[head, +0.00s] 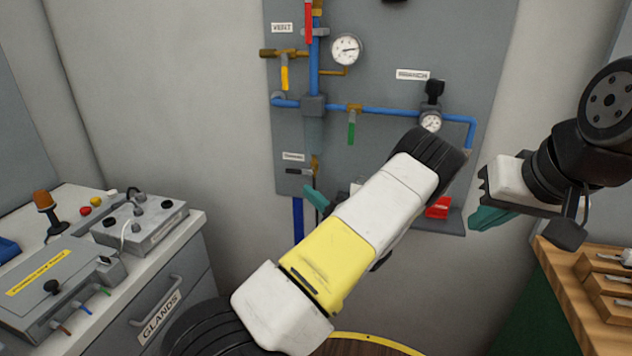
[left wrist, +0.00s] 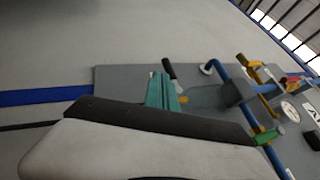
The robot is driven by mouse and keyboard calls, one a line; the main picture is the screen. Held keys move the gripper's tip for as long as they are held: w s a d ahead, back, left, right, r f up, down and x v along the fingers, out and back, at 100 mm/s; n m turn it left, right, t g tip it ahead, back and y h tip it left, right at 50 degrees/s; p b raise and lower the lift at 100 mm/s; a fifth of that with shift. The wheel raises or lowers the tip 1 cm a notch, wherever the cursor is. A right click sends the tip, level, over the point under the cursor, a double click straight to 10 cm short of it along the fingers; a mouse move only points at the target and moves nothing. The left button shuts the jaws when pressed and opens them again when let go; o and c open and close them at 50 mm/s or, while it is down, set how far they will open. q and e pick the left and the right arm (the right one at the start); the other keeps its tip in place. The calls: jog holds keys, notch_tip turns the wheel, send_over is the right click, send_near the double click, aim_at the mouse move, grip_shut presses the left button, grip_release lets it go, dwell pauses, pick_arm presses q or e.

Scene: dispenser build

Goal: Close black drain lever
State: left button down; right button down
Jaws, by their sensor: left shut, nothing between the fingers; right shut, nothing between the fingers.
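The black drain lever (head: 299,171) is on the grey wall panel, below a small label. It points left, roughly level, from a brass valve (head: 315,166) on a vertical pipe, so it lies across the pipe. In the left wrist view the black lever (left wrist: 169,68) shows just beyond the fingertips. My left gripper (head: 316,198) has teal fingers, is shut and empty, and sits just below the lever; I cannot tell whether they touch. The fingers also show in the left wrist view (left wrist: 160,92). My right gripper (head: 488,217) is shut and empty, right of the panel.
The panel also carries a green lever (head: 351,132), a yellow lever (head: 284,74), a red lever (head: 309,22), gauges (head: 347,49) and blue pipes (head: 390,111). My left arm hides the lower panel. A bench (head: 190,231) stands left and a wooden table (head: 563,284) right.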

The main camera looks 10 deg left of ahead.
pick_arm(q)
jog(key=v, duration=0.2)
jog(key=shift+s+d+f, duration=0.1)
jog(key=shift+s+d, duration=0.1)
jog(key=shift+d, duration=0.1)
jog(key=s+a+r+n+g+h, duration=0.45)
jog(key=s+g, duration=0.25)
jog(key=s, duration=0.2)
jog(key=s+a+r+n+g+h, duration=0.3)
jog(key=s+g+h, duration=0.25)
jog(key=s, duration=0.35)
jog(key=s+d+r+t+h, duration=0.7)
jog(key=s+d+r+h, duration=0.3)
jog(key=r, duration=0.3)
jog(key=shift+s+d+r+h, duration=0.15)
jog(key=shift+s+d+h, duration=0.25)
jog(key=shift+s+d, duration=0.45)
